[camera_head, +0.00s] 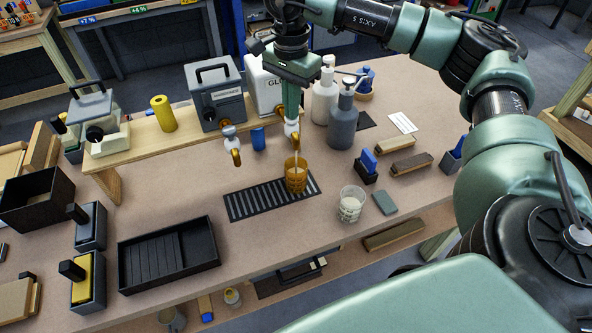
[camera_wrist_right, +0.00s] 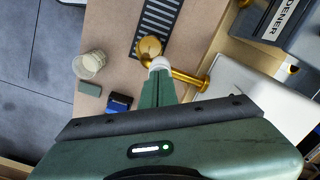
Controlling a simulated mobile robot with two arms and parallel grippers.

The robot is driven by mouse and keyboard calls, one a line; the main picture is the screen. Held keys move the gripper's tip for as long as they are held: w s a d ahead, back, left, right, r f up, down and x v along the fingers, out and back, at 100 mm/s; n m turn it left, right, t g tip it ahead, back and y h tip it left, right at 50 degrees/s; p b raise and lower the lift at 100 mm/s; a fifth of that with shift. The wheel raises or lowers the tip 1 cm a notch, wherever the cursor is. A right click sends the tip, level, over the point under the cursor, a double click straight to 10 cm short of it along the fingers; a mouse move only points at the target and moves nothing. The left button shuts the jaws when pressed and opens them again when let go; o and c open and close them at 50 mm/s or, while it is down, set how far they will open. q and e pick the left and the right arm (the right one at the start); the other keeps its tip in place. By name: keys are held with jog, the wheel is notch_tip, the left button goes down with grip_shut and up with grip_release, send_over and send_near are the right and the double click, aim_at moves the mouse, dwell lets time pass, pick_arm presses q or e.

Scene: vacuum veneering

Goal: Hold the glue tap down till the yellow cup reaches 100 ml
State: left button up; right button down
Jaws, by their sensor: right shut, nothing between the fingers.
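The yellow cup (camera_head: 296,178) stands upright on the black slotted drip grate (camera_head: 240,206), under the glue tap (camera_head: 295,137). A pale thread of glue seems to run from the spout into it. I cannot read its level or marks. The white glue container (camera_head: 262,82) is partly hidden behind my arm. My right gripper (camera_head: 291,118) is shut and empty, its fingertips at the tap's white top. In the right wrist view the fingers (camera_wrist_right: 157,80) meet the white tap top (camera_wrist_right: 158,64), beside the brass pipe (camera_wrist_right: 188,79), with the cup (camera_wrist_right: 149,46) beyond.
The grey hardener container (camera_head: 217,98) stands left on the wooden shelf with its own tap (camera_head: 232,148). A clear cup (camera_head: 350,204) stands right of the grate. Two bottles (camera_head: 342,120) stand behind. A black tray (camera_head: 168,256) lies front left. Bare table separates tray and grate.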

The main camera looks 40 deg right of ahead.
dwell(0.4)
notch_tip(320, 180, up, 8)
jog(key=p, duration=0.5)
jog(key=shift+r, duration=0.1)
dwell(0.5)
dwell(0.6)
